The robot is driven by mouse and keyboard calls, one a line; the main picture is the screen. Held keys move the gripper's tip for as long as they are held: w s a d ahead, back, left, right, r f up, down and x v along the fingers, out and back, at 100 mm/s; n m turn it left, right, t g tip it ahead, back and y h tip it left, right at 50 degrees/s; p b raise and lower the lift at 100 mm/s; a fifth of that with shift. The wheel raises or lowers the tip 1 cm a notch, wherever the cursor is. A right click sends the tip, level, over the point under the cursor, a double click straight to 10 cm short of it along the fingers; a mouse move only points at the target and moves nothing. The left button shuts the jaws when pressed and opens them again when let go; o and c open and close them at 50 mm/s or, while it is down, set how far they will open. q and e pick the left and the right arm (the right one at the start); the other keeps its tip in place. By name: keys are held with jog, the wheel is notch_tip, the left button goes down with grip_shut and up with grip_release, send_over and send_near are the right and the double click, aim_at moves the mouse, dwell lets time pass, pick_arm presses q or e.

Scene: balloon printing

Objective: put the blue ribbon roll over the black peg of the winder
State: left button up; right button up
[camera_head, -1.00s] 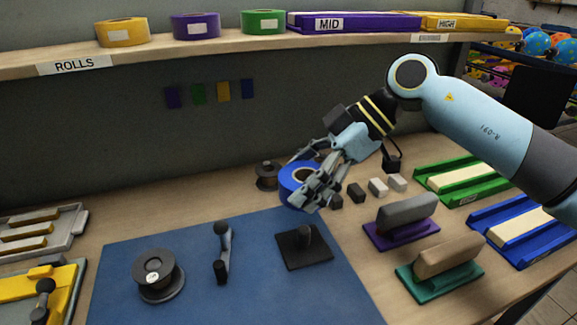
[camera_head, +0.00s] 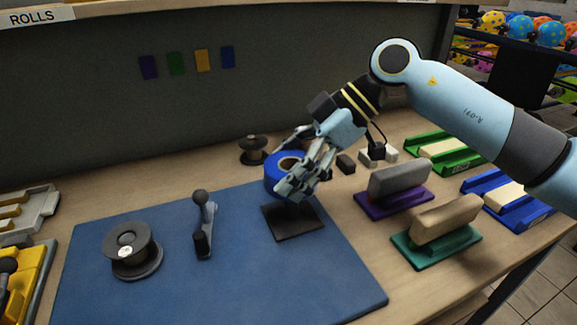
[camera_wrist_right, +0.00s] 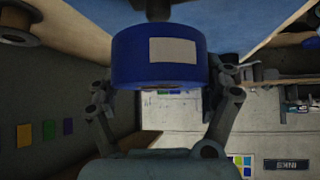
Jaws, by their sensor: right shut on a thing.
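The blue ribbon roll (camera_head: 270,180) is held in my right gripper (camera_head: 291,188), whose fingers close on its right side. In the right wrist view the roll (camera_wrist_right: 125,62), with a pale label, sits between the two fingers (camera_wrist_right: 160,88). The winder's black square base (camera_head: 285,226) lies on the blue mat. Its peg is mostly hidden behind my fingers. The roll appears just above and behind the base, its hole facing up and slightly tilted. I cannot tell how far it is from the peg. My left gripper is not in view.
A grey spool (camera_head: 132,250) and a crank handle (camera_head: 204,222) stand on the mat (camera_head: 230,285) to the left. A dark spool (camera_head: 253,150) is behind the roll. Purple (camera_head: 395,190) and teal (camera_head: 436,230) stamp blocks stand at the right. The mat's front is clear.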

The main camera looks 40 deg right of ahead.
jog(key=shift+f+b, duration=1.9)
jog(key=shift+b, duration=0.25)
jog(key=shift+f+b, duration=0.3)
jog(key=shift+f, duration=1.35)
jog(key=o, duration=1.1)
jog(key=shift+r, duration=0.1)
notch_tip(320, 180, up, 10)
jog(key=shift+f, duration=0.1)
